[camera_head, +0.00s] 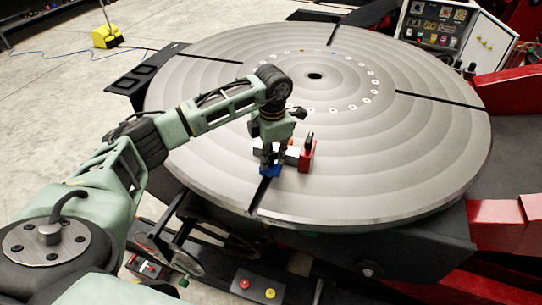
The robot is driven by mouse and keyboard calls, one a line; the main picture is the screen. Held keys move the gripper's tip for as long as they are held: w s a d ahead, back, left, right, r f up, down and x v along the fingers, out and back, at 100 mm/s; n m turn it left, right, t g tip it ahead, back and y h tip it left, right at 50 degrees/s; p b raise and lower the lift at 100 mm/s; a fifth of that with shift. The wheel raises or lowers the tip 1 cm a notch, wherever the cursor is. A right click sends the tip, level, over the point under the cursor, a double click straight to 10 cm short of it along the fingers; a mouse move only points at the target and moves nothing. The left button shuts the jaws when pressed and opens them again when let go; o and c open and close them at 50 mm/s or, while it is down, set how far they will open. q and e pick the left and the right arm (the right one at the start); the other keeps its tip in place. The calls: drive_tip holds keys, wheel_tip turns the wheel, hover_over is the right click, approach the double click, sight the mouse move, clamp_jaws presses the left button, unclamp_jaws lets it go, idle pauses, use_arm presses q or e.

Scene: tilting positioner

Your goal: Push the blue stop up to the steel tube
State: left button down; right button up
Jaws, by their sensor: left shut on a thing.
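The blue stop (270,171) sits on the round grey turntable at the slot nearest me, and only a small part of it shows below my fingers. My left gripper (271,165) points down and is shut on the blue stop. The steel tube (292,155) is a short grey piece just behind and to the right of the gripper. It lies between the gripper and a red block (307,154), and is partly hidden by my fingers. I cannot tell whether the stop touches the tube. My right gripper is not in view.
The large turntable (420,150) has radial slots and a ring of small pale discs around its centre hole. A control panel (437,27) stands at the back right. A button box (258,288) is below the front edge. Most of the turntable is clear.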

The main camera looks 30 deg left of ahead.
use_arm(q)
drive_tip(key=shift+m, duration=0.3)
drive_tip(key=shift+w+a+b, duration=0.1)
drive_tip(key=shift+w+b, duration=0.2)
drive_tip(key=shift+w, duration=0.15)
drive_tip(key=shift+w+r, duration=0.1)
drive_tip(key=shift+w, duration=0.3)
drive_tip(key=c, duration=1.7)
unclamp_jaws()
drive_tip(key=o, duration=0.5)
drive_tip(key=shift+o, duration=0.2)
